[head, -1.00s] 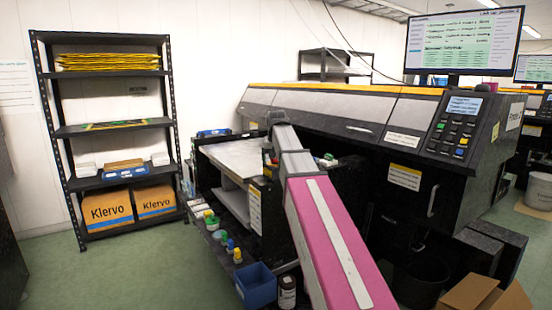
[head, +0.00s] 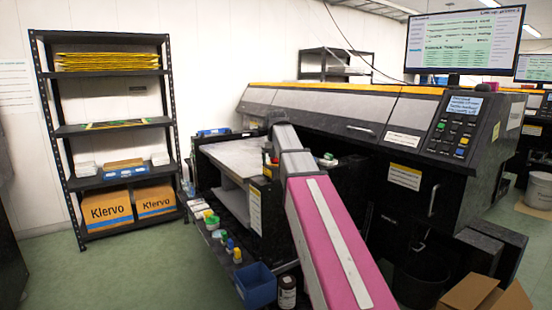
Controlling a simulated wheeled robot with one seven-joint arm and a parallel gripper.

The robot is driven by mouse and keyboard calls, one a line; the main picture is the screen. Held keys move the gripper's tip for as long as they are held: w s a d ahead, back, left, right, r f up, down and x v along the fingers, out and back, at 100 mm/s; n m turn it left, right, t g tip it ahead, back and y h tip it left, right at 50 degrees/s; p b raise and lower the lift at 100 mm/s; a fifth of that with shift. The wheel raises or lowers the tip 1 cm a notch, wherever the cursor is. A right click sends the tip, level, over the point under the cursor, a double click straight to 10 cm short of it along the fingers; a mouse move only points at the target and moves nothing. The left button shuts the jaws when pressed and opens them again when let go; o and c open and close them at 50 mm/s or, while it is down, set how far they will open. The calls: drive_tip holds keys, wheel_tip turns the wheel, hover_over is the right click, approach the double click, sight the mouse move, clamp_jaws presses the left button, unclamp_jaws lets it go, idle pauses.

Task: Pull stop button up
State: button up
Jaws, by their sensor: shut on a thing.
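The stop button (head: 274,160) shows as a small red spot on the corner of the black printer housing, beside the flat grey table. It is partly covered by my arm. My arm reaches up from the bottom of the head view and bends down at its far end. My gripper (head: 268,152) is at that far end, small and dark, right at the button. It is shut on the stop button; its fingertips are mostly hidden. How far the button is raised cannot be made out.
The large black printer (head: 405,178) fills the right side. Its control panel (head: 457,127) and a monitor (head: 465,40) are at upper right. Several small bottles and a blue bin (head: 256,284) stand on the low front ledge. A shelf (head: 113,130) stands left, with clear green floor before it.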

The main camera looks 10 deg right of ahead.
drive_tip(key=shift+s+a+f, duration=0.15)
drive_tip(key=shift+s+a, duration=0.05)
drive_tip(key=shift+s, duration=0.05)
drive_tip(key=shift+c, duration=0.2)
drive_tip(key=shift+w+r, duration=0.1)
drive_tip(key=shift+r, duration=0.1)
drive_tip(key=c, duration=0.8)
drive_tip(key=shift+w+r, duration=0.1)
drive_tip(key=shift+r, duration=0.3)
drive_tip(key=shift+c, duration=0.2)
drive_tip(key=o, duration=1.4)
drive_tip(key=shift+o, duration=0.2)
drive_tip(key=shift+r, duration=0.1)
drive_tip(key=shift+r, duration=3.95)
